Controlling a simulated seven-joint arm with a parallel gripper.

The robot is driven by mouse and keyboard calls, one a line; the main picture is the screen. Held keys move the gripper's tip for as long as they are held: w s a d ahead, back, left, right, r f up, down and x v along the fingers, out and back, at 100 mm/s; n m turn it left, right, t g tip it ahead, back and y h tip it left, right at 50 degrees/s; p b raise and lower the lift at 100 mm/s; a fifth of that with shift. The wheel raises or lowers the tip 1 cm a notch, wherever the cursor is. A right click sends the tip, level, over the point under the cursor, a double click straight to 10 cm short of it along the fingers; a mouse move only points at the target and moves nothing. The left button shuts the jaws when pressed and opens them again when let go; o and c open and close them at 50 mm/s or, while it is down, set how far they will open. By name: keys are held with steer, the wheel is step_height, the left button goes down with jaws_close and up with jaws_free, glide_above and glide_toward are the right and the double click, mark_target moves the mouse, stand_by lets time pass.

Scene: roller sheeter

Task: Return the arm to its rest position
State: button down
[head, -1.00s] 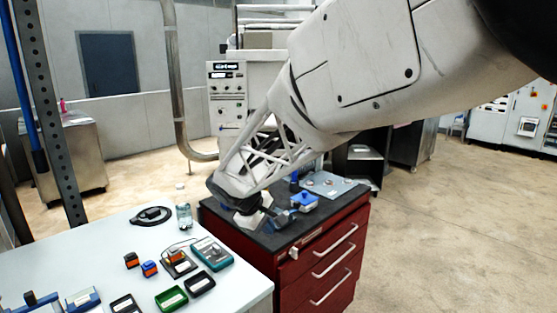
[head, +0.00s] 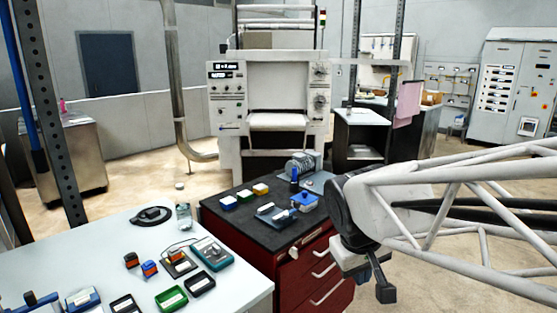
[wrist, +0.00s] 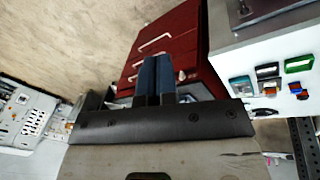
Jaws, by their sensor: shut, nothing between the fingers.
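My gripper (head: 384,284) is at the right of the head view, in front of and beside the right side of the red drawer cabinet (head: 318,264). Its fingers point down. In the wrist view my gripper (wrist: 154,75) shows two dark blue fingers side by side, shut with nothing between them. The red cabinet (wrist: 192,35) shows beyond the fingers in that view. The arm comes in from the right edge of the head view.
The cabinet's dark top (head: 245,214) carries small coloured blocks, a blue item (head: 305,199) and a motor-like part (head: 300,165). The white table (head: 100,255) holds several trays and a meter (head: 212,252). The roller machine (head: 270,100) stands behind. Floor at the right is open.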

steer(key=s+d+f+m+y, duration=0.1)
steer(key=s+d+m, duration=0.2)
steer(key=s, duration=0.8)
steer(key=shift+d+f+m+y, duration=0.15)
steer(key=shift+f+m+y, duration=0.15)
steer(key=shift+f+y, duration=0.1)
